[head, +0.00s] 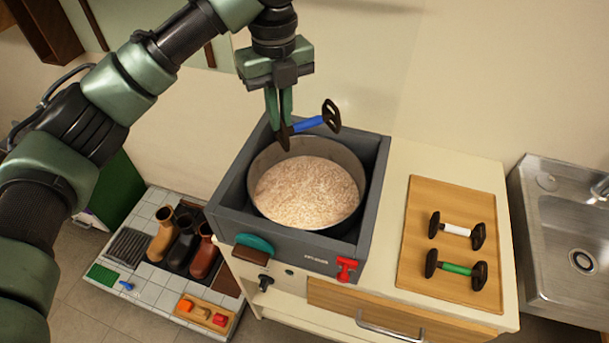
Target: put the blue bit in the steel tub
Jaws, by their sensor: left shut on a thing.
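The blue bit (308,124) has a blue middle bar and dark end pieces. My left gripper (281,116) is shut on its left end and points down. The bit sticks out to the right, tilted slightly up, with its free end piece (331,115) in the air. It shows over the back rim of the steel tub (357,207). The tub is round, filled with pale grainy material, and sits in a dark grey square housing (228,192). My right gripper is not in view.
A wooden board (419,230) right of the tub holds a white bit (456,230) and a green bit (457,269). A metal sink (560,212) is at far right. Boots (182,241) stand on a low tiled platform (153,295) at lower left.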

